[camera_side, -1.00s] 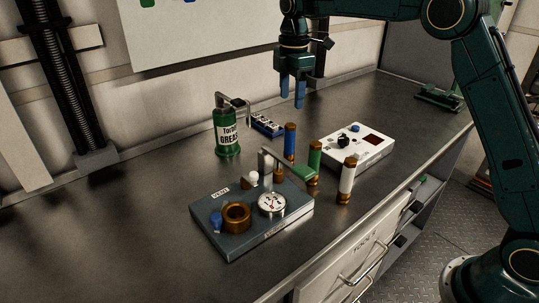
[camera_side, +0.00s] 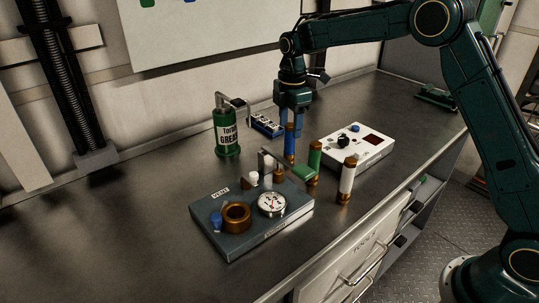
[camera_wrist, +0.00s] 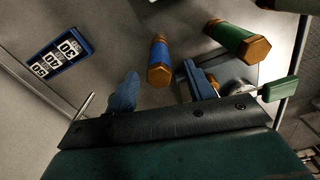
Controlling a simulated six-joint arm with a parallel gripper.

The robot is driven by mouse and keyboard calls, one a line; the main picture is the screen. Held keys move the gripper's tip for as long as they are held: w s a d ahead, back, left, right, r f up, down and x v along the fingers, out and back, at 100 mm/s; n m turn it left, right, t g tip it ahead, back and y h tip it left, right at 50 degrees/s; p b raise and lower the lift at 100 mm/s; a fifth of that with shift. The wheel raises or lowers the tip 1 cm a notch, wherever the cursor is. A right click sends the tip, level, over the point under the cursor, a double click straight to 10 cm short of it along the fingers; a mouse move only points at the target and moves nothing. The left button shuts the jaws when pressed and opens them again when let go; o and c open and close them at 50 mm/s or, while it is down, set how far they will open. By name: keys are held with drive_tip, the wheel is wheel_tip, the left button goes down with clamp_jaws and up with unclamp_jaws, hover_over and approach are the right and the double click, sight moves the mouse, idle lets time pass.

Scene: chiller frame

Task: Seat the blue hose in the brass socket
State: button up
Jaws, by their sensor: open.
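The blue hose (camera_side: 290,146) stands upright on the bench with brass-coloured ends. It also shows in the wrist view (camera_wrist: 159,52). My gripper (camera_side: 293,112) is right above its top end, fingers pointing down. In the wrist view my gripper (camera_wrist: 163,85) is open, with the hose between and just beyond the two blue fingers; no contact is visible. The brass socket (camera_side: 237,218) is an open ring on the grey fixture plate (camera_side: 256,231), nearer the camera and left of the hose.
A green hose (camera_side: 314,160) and a white hose (camera_side: 347,182) stand close on the right. A bent metal handle, gauge (camera_side: 271,203) and blue knob (camera_side: 216,222) rise from the plate. A grease can (camera_side: 228,138), blue counter (camera_side: 266,126) and white control box (camera_side: 358,148) stand around.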

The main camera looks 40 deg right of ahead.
sight(290, 137)
drive_tip(key=shift+f, duration=2.5)
clamp_jaws()
drive_tip(key=shift+r, duration=0.15)
wheel_tip(290, 137, up, 20)
